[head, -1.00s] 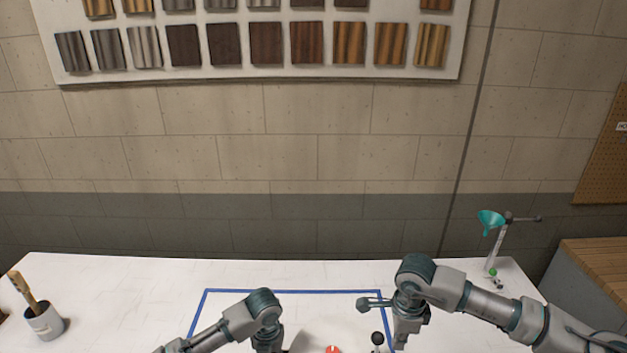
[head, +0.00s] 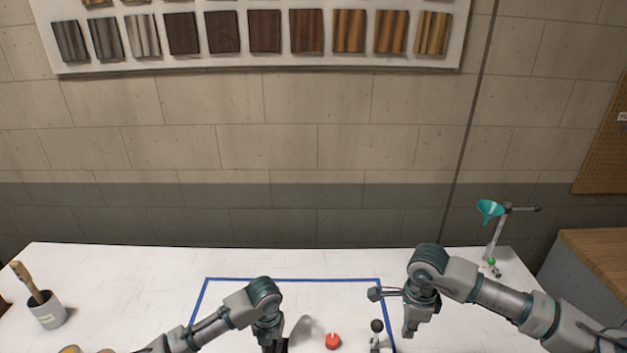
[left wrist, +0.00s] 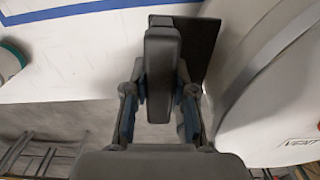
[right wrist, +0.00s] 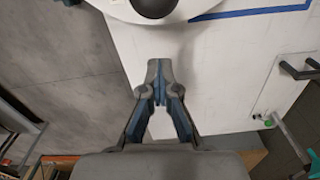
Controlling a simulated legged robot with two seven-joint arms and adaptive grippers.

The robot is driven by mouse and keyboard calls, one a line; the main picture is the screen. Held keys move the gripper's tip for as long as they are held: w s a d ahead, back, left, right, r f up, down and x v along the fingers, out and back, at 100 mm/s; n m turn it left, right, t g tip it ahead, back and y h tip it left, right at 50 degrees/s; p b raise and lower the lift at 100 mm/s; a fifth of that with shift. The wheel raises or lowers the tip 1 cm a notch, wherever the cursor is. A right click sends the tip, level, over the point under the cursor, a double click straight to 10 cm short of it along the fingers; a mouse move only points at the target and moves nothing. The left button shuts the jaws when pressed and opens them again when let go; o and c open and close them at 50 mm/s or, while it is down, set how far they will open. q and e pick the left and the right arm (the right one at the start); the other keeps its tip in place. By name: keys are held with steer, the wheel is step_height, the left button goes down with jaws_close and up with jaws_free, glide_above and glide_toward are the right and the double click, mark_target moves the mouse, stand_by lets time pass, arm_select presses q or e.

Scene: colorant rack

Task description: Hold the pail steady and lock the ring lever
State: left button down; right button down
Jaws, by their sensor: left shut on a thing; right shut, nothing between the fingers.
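The white pail (left wrist: 285,100) shows at the right of the left wrist view, with a grey ring band (left wrist: 255,60) and printed lettering. In the head view its top blends into the white table around a red knob (head: 332,341). A black ball on a lever (head: 376,327) stands right of the knob. My left gripper (head: 270,342) is shut on a dark flat piece (left wrist: 202,45) beside the pail. My right gripper (right wrist: 159,68) is shut and empty, beside the lever in the head view (head: 409,332). In the right wrist view the ball (right wrist: 153,6) and pail edge lie ahead of its fingertips.
A blue outline (head: 295,280) is marked on the white table (head: 130,280). A grey cup with a brush (head: 45,312) stands at the left. A teal funnel on a stand (head: 490,209) is at the back right. The table's left part is mostly clear.

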steer(key=c, duration=1.4)
jaws_free()
